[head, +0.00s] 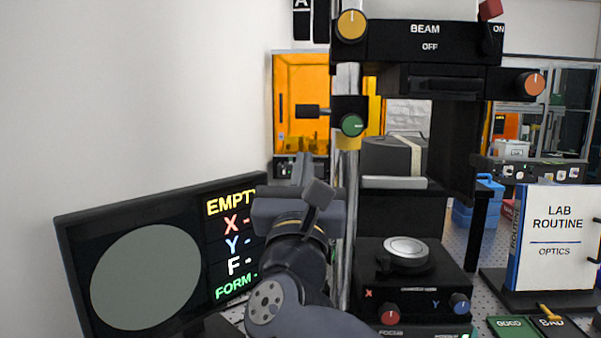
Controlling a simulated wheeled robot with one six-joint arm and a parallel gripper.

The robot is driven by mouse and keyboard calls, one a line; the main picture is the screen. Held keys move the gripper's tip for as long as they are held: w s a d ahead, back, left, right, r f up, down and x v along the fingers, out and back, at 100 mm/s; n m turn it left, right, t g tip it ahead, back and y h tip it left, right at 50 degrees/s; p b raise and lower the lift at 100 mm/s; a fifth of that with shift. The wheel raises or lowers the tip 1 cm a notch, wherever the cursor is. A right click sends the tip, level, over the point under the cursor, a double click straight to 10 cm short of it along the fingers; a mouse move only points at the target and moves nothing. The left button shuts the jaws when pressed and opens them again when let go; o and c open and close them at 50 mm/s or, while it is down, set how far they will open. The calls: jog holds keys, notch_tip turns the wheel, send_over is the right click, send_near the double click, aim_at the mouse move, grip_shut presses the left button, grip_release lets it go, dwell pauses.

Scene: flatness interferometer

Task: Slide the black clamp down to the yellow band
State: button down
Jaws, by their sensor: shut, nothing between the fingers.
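The black clamp (341,104) sits on the upright silver post (347,190), with a green knob (352,125) on its front and a short black handle (308,111) sticking out to the left. The yellow band (347,143) is on the post directly below the clamp. In this view the clamp's lower edge meets the band's top; I cannot tell whether they touch. My gripper (304,168) is shut and empty, pointing away from the camera. It shows below the handle and left of the post, apart from the clamp.
The black beam head (416,46) with a yellow knob (350,25) overhangs above. A monitor (68,250) stands at left, close to my arm. A stage with a round silver disc (405,249) lies right of the post. A lab book (556,240) stands at right.

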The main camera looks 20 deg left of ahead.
jog(key=b+v, duration=0.2)
jog(key=v, duration=0.7)
jog(key=n+p, duration=0.5)
jog(key=n, duration=1.2)
send_near(305, 105)
jog(key=v, duration=0.4)
notch_tip(305, 105, up, 5)
jog(key=n+p, duration=0.4)
jog(key=n, duration=1.5)
jog(key=r+p+x, duration=0.1)
jog(key=p+x, duration=0.2)
jog(key=x, duration=0.7)
jog(key=shift+t, duration=0.4)
jog(key=shift+w+a+f, duration=0.1)
jog(key=shift+w+f, duration=0.15)
jog(key=shift+f, duration=0.75)
jog(key=shift+w+f, duration=0.25)
jog(key=shift+f, duration=0.75)
